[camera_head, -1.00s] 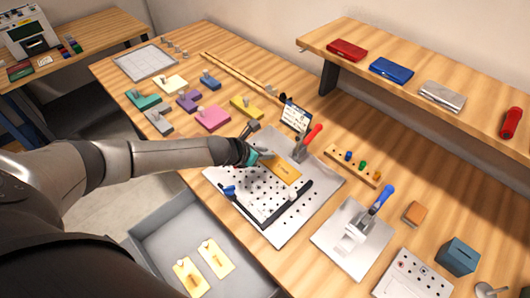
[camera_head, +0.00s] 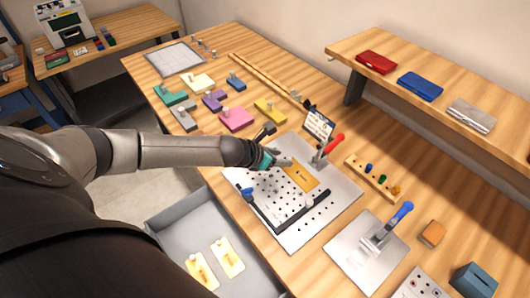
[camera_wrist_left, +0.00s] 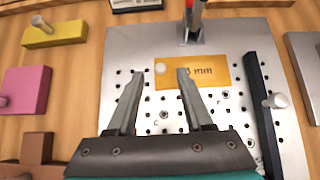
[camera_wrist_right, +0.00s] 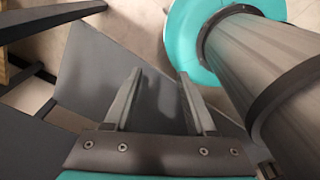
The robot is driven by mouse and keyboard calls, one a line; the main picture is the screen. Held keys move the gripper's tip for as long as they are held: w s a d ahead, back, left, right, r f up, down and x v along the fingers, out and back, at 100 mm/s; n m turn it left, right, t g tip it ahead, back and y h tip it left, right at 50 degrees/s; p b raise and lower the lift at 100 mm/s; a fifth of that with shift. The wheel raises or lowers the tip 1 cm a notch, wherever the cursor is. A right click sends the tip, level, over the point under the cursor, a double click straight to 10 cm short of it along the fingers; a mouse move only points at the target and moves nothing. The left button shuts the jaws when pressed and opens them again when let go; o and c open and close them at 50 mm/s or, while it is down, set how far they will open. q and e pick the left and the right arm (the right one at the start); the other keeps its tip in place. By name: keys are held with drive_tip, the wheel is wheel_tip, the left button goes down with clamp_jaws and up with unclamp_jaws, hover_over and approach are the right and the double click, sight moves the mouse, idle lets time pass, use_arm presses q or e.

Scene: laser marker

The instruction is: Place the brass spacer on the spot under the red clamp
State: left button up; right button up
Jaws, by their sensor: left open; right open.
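A brass-coloured plate (camera_head: 300,177) with dark lettering lies on the perforated metal fixture plate (camera_head: 333,192), just in front of the red-handled clamp (camera_head: 328,150). In the left wrist view the brass plate (camera_wrist_left: 198,72) has a pale round knob at its left end. My left gripper (camera_wrist_left: 160,74) is open, with its fingertips either side of that knob; I cannot tell whether they touch it. The left gripper also shows in the head view (camera_head: 281,162). The spot under the clamp cannot be made out. My right gripper (camera_wrist_right: 160,74) is open and empty, away from the bench.
A black angled stop (camera_head: 290,218) sits on the fixture plate. A blue-handled clamp (camera_head: 383,232) stands to the right. Coloured knobbed blocks, including a yellow one (camera_head: 270,111), lie to the left. A grey drawer (camera_head: 180,218) below holds two yellow plates (camera_head: 228,257).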

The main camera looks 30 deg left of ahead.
use_arm(q)
drive_tip(key=p+v, duration=0.1)
drive_tip(key=v, duration=0.8)
idle(0.4)
